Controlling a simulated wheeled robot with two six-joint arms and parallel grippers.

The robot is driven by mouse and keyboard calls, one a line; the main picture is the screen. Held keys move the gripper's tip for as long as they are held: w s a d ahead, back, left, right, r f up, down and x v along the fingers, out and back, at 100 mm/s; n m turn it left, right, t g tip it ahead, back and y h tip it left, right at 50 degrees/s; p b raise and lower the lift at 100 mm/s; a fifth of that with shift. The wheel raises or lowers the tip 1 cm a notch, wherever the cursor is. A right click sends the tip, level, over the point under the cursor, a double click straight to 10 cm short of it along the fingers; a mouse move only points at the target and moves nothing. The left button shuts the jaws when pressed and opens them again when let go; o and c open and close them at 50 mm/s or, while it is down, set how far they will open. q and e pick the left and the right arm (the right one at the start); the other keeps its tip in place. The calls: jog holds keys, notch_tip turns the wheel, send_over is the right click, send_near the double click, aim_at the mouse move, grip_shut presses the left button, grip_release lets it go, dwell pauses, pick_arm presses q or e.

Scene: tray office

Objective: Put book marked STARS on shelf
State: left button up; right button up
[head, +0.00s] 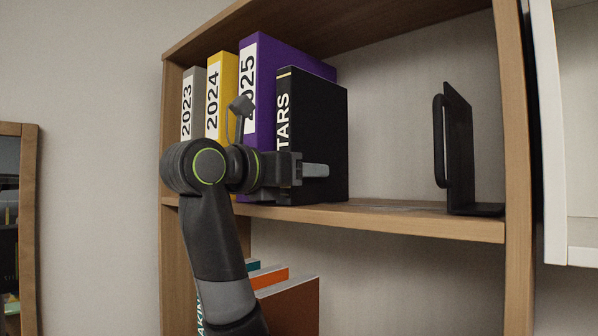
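The black book marked STARS (325,125) stands upright on the upper shelf board (400,221), just right of the purple 2025 binder (290,65). Its spine faces out, and my wrist hides the lower part of the spine, so only "TARS" shows.
Grey 2023 (187,102) and yellow 2024 (222,85) binders stand left of the purple one. A black bookend (459,150) stands at the right, with free shelf between it and the book. More books, one brown (295,305), stand on the shelf below.

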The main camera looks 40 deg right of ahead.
jog(key=shift+r, duration=0.2)
jog(key=shift+a+f, duration=0.15)
jog(key=shift+a, duration=0.15)
jog(key=s+a+b, duration=0.1)
jog(key=a+b, duration=0.4)
jog(key=a, duration=0.6)
jog(key=shift+a, duration=0.15)
